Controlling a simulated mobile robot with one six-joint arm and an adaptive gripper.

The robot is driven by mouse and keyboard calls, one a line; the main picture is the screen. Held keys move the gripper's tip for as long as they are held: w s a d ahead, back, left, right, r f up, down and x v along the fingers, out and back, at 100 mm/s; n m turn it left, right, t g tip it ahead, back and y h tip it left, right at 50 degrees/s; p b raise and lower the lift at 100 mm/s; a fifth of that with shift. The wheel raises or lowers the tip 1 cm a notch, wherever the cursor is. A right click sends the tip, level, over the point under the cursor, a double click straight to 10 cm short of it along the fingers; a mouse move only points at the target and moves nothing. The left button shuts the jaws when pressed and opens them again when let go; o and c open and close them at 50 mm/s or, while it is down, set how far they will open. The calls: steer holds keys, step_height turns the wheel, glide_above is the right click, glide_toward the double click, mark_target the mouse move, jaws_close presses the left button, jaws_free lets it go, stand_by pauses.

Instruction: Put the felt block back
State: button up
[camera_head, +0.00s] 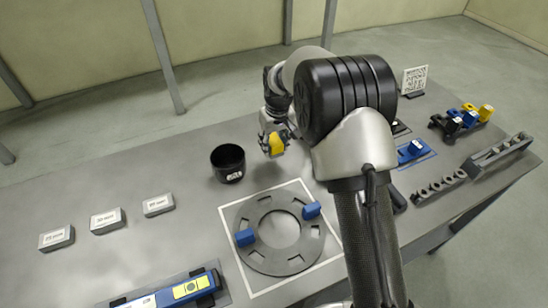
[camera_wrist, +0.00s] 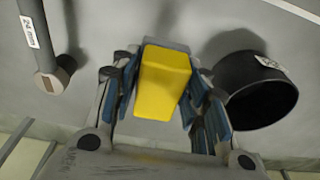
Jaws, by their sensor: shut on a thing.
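My gripper (camera_head: 268,140) is shut on a yellow block (camera_head: 277,144) behind and right of the black cup. In the wrist view the yellow block (camera_wrist: 163,82) sits between the blue-lined fingers of my gripper (camera_wrist: 165,85), with a grey layer along its far edge. I take this to be the felt block; its underside is hidden. The round grey turret plate (camera_head: 244,217) lies in a white square outline on the table, with two blue blocks (camera_head: 245,238) (camera_head: 311,210) on its ring.
A black cup (camera_head: 228,165) stands close by, also seen in the wrist view (camera_wrist: 238,92). A rack with blue, black and yellow pieces (camera_head: 462,121) is at the right. Three labelled blocks (camera_head: 107,221) lie left.

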mark_target(274, 163)
step_height(274, 163, down, 6)
steer(key=shift+r+b, duration=0.15)
steer(key=shift+b, duration=0.6)
steer(key=o, duration=1)
